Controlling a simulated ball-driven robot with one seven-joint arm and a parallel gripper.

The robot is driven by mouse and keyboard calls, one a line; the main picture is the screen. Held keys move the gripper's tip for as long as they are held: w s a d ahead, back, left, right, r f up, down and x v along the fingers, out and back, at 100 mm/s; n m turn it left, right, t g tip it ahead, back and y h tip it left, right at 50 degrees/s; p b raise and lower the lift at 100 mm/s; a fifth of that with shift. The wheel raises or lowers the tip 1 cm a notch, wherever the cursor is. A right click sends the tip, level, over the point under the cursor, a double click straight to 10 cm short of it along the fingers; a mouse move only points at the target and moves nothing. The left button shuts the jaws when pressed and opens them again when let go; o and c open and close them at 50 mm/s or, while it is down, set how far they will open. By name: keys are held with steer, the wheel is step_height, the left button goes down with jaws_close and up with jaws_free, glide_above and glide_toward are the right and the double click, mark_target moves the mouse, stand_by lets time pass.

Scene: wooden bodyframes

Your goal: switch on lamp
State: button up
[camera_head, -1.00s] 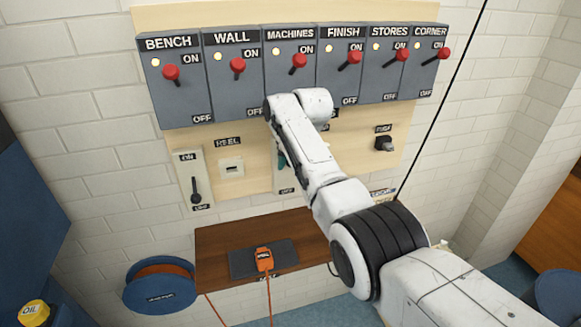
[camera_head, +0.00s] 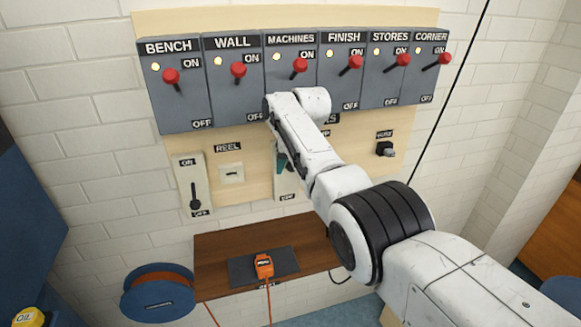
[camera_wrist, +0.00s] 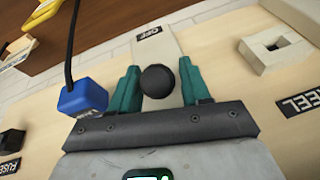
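In the wrist view a round black knob (camera_wrist: 158,81) stands out from a pale switch plate (camera_wrist: 157,45) with a black label at its end. My gripper (camera_wrist: 160,85) has its teal fingers on either side of the knob, apart, with small gaps visible. In the head view my gripper (camera_head: 283,163) is mostly hidden behind my arm, in front of that plate (camera_head: 287,187), right of the REEL socket (camera_head: 232,175). No separate lamp shows; small yellow lights glow on the grey switch boxes (camera_head: 183,107).
Several red-knobbed levers (camera_head: 238,70) line the boxes above. Another black lever (camera_head: 195,195) is on the left plate. Below are a wooden shelf (camera_head: 215,256) with an orange device (camera_head: 263,266) and a blue reel (camera_head: 158,292).

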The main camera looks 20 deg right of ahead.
steer(key=shift+o, duration=0.8)
steer(key=shift+v, duration=1.2)
steer(key=shift+s+r, duration=0.15)
steer(key=shift+s, duration=0.15)
steer(key=s+d+b, duration=0.1)
steer(key=s+d, duration=0.3)
steer(key=s, duration=0.7)
steer(key=shift+c, duration=0.3)
